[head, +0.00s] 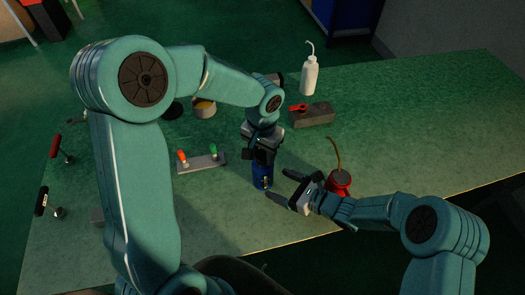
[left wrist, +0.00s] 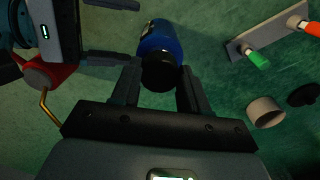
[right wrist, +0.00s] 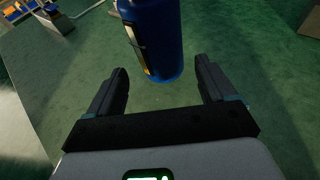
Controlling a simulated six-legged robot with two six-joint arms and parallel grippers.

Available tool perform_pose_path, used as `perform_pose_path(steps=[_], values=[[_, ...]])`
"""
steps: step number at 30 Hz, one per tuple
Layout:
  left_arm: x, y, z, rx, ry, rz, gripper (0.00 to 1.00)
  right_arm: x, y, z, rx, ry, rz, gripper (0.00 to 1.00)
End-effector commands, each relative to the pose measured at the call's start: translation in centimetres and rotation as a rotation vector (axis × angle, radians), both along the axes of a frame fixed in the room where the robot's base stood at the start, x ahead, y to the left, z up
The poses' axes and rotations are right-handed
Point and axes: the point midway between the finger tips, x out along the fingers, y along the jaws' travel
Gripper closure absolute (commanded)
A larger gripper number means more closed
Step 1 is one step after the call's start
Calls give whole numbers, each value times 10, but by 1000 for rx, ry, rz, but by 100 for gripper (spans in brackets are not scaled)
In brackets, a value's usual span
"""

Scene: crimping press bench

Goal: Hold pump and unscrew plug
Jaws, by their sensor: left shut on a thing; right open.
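The pump appears to be the blue cylinder (head: 262,181), near the front middle of the bench, with a pale label on one side. My left gripper (head: 262,157) is above it and shut on its black end, which looks like the plug; that black end (left wrist: 159,74) sits between the fingers in the left wrist view. My right gripper (head: 281,184) is open and empty, just right of the blue body. In the right wrist view the blue body (right wrist: 152,40) is ahead of the open fingers, apart from them. I cannot tell whether it touches the bench.
A red oil can (head: 340,182) with a curved spout stands close behind my right gripper. A plate with red and green levers (head: 201,164) lies to the left. A grey block (head: 312,116), a white squeeze bottle (head: 309,77) and a cup (head: 204,109) are farther back. The bench's right side is clear.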

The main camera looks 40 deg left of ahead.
Motion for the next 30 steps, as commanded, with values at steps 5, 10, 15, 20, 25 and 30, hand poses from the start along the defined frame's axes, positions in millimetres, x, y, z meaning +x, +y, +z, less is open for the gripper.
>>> perform_pose_path(steps=[5, 10, 15, 20, 25, 30], values=[[0, 0, 1, 0, -1, 0, 86, -1, 28, -9, -1, 0, 2, 16], [0, 0, 1, 0, -1, 0, 86, -1, 48, -15, -1, -1, 2, 16], [0, 0, 1, 0, -1, 0, 86, 0, 58, -18, -2, 0, 0, 16], [0, 0, 1, 0, -1, 0, 86, 0, 60, -19, -2, 0, 0, 16], [0, 0, 1, 0, -1, 0, 86, 0, 60, -19, -2, 0, 0, 20], [0, 0, 1, 0, -1, 0, 86, 0, 60, -19, -1, 0, 0, 47]])
